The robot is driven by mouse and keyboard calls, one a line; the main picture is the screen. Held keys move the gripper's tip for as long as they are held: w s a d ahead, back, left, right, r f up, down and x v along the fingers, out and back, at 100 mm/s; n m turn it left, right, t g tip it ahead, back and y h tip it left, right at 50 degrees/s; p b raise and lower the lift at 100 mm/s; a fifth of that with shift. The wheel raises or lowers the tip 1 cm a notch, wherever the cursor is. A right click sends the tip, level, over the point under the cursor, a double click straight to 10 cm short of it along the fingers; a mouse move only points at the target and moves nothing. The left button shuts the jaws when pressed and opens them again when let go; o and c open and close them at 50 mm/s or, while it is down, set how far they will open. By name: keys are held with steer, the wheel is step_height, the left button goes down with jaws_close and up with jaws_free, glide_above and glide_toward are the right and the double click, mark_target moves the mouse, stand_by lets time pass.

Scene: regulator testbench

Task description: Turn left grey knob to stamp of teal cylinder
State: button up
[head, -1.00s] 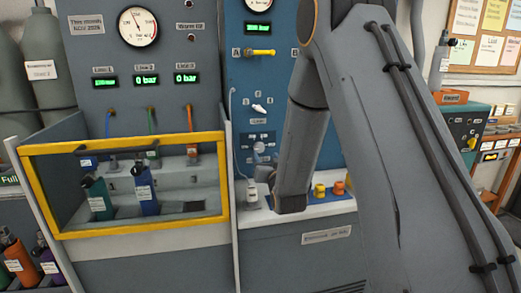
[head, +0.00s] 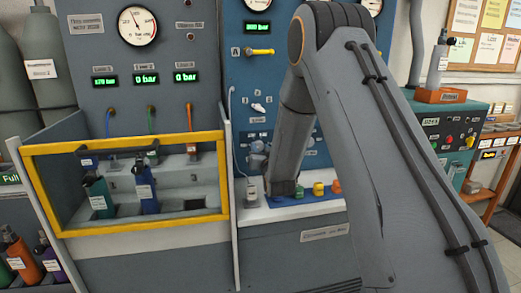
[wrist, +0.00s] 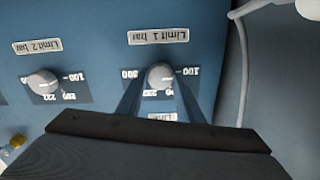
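The teal cylinder (head: 97,195) stands tilted in the yellow-framed rack in the head view. It carries a white label whose stamp is too small to read. My gripper (wrist: 160,92) has one finger on each side of the Limit 1 knob, with small gaps seeming to show. Its fingertips are mostly hidden behind my arm in the head view.
A blue cylinder (head: 147,190) stands beside the teal one behind the yellow frame (head: 130,230). Yellow and orange caps (head: 326,188) sit on the ledge to the right of my wrist. A pale hose (wrist: 238,80) runs close to the Limit 1 knob.

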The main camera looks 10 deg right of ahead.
steer(key=c, duration=0.5)
steer(key=shift+o, duration=0.2)
steer(key=m+b, duration=0.2)
steer(key=m, duration=0.3)
steer(key=shift+d+f+m, duration=0.1)
steer(key=shift+m, duration=0.2)
steer(key=m+b, duration=0.2)
steer(key=m, duration=0.4)
steer(key=shift+f, duration=0.1)
steer(key=m+b, duration=0.2)
steer(key=m, duration=0.4)
steer(key=shift+m, duration=0.3)
steer(key=m+b, duration=0.1)
steer(key=m, duration=0.4)
steer(key=shift+f+m, duration=0.15)
steer(key=shift+m, duration=0.15)
